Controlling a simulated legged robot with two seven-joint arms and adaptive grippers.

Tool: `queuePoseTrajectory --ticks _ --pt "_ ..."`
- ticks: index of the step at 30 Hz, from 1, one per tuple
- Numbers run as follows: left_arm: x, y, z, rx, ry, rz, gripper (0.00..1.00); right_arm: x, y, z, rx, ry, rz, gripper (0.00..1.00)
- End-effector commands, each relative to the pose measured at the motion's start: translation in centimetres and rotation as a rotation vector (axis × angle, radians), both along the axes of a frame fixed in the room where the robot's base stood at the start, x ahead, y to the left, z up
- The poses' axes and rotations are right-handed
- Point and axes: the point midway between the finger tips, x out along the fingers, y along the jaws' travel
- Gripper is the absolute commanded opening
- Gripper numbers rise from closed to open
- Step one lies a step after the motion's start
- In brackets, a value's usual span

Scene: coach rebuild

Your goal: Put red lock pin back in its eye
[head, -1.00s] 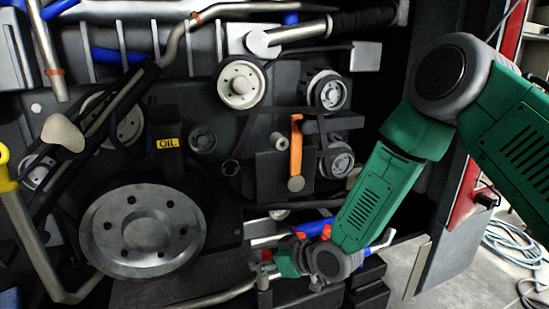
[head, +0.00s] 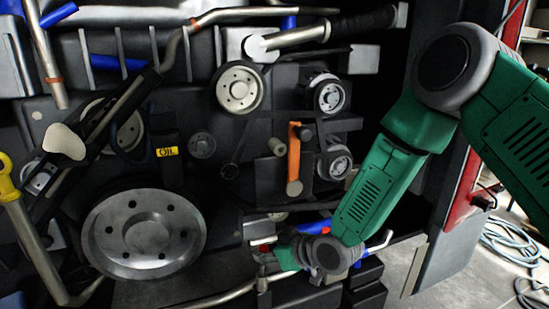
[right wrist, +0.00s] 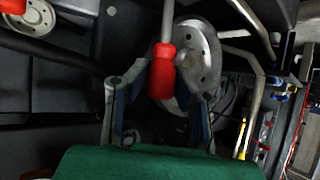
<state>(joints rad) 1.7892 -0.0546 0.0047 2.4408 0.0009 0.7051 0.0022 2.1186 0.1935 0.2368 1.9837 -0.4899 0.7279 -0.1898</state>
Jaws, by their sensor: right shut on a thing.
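My right gripper (head: 264,262) is low in the head view, in front of the engine and right of the large grey pulley. In the right wrist view, its two fingers (right wrist: 163,86) are shut on the red lock pin (right wrist: 161,68), a red grip with a thin grey shaft pointing up in the picture. In the head view only a small red spot of the pin (head: 264,249) shows at the fingers. I cannot make out the pin's eye for certain. My left gripper is not in view.
The large grey pulley (head: 145,233) stands left of my right gripper. An orange lever (head: 294,160) is above it, among smaller pulleys (head: 240,90). Metal pipes (head: 215,297) run below. A coiled hose (head: 512,250) lies on the floor at right.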

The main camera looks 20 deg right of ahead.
Motion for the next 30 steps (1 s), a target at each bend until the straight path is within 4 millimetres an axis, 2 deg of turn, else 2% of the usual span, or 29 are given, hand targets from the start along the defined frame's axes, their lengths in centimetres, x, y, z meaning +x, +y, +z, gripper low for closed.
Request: queuePoseTrajectory --ticks 1,21,30 --pt "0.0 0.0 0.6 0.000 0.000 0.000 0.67 0.0 0.0 0.7 0.001 -0.001 0.000 0.00" --pt "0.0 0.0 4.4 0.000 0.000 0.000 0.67 0.0 0.0 5.4 0.001 -0.001 0.000 0.00" --pt "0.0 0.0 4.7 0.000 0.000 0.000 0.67 0.0 0.0 5.8 0.000 0.000 0.000 0.00"
